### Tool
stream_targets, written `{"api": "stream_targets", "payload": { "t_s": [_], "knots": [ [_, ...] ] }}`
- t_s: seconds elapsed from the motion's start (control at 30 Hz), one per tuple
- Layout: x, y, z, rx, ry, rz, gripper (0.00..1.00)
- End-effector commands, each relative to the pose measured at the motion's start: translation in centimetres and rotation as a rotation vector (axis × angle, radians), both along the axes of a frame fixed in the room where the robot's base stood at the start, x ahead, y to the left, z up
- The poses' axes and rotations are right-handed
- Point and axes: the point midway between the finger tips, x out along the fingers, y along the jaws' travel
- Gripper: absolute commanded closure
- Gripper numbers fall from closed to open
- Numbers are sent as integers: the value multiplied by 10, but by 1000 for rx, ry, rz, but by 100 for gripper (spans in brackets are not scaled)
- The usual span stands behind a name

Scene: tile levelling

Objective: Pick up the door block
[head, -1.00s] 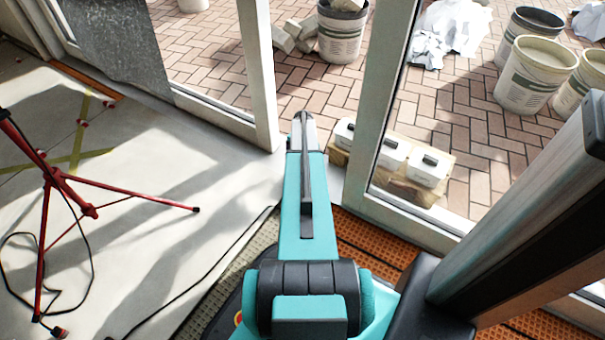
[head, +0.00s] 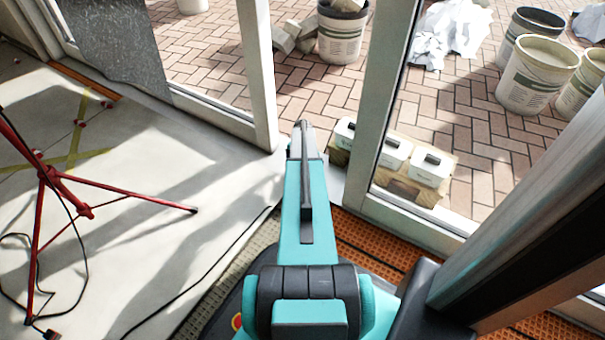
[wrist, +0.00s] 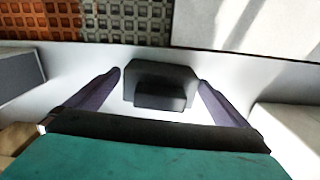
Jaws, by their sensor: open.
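The door block is a dark grey, stepped block (wrist: 160,84) on the pale floor strip in the wrist view. My gripper (wrist: 160,77) is open, with one finger at the block's left and the other at its right. Small gaps show between the fingers and the block, so it is not gripped. The block's near side is close to the dark edge of my gripper body. In the head view my teal arm reaches toward the door opening and hides the block and the fingers.
A door post (head: 376,95) and glazed frame stand right of my arm, another post (head: 258,75) at its left. White tubs with dark handles (head: 395,152) sit on a wooden base outside. A red tripod (head: 62,178) with a cable stands at left. Orange matting (head: 375,245) lies by the threshold.

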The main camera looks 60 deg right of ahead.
Motion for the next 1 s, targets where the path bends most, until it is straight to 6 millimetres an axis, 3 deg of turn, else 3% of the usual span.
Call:
{"api": "stream_targets", "payload": {
  "t_s": [0.17,0.57,1.0],
  "knots": [
    [0,0,0,0,0,0,0],
    [0,0,0,0,0,0,67],
    [0,0,6,0,0,1,67]
  ]
}}
